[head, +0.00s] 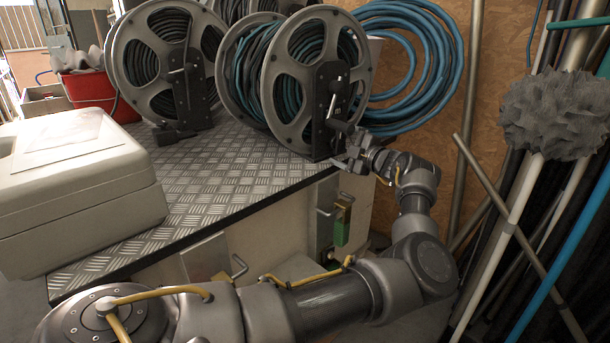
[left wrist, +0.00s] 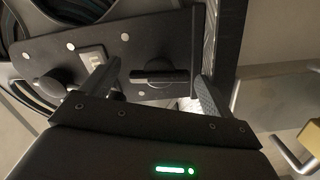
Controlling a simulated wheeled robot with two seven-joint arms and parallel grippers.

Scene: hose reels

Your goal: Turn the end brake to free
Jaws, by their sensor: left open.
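The front hose reel (head: 318,75) stands at the right end of the bench with a black bracket (head: 325,140) on its face. In the left wrist view, a round black knob with a bar grip (left wrist: 160,73) sits on that bracket (left wrist: 135,45); it looks like the end brake. Its bar lies roughly level in the picture. My left gripper (head: 350,158) is low beside the bracket. Its open fingers (left wrist: 160,92) stand either side of the knob, with gaps visible. In the head view I cannot make out the knob. My right gripper is out of view.
Another reel (head: 165,60) stands behind on the chequer-plate bench (head: 215,180). A beige case (head: 75,190) sits front left. A latch with a green part (head: 342,225) hangs below.

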